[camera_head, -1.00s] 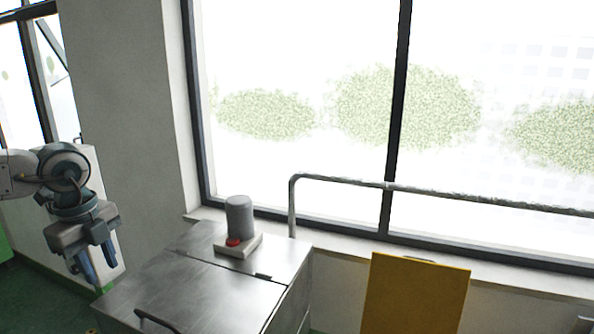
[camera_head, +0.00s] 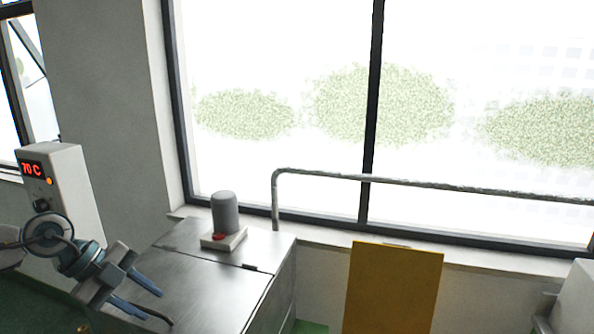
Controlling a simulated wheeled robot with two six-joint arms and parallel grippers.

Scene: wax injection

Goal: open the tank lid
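The steel tank (camera_head: 268,301) stands at lower centre-left, its flat lid (camera_head: 205,292) lying closed on the front part of the top. A dark curved handle (camera_head: 157,315) shows on the lid near the bottom edge. My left gripper (camera_head: 150,300) is over the lid's left side, its two blue fingers apart with a gap between them, pointing toward the handle. I see nothing between the fingers; whether a fingertip touches the handle I cannot tell. My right gripper is not in view.
A grey cylinder (camera_head: 224,212) on a white base with a red button (camera_head: 219,237) stands on the tank's rear top. A control box reading 70 C (camera_head: 62,180) is behind my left arm. A yellow panel (camera_head: 393,288) and metal rail (camera_head: 420,184) are to the right.

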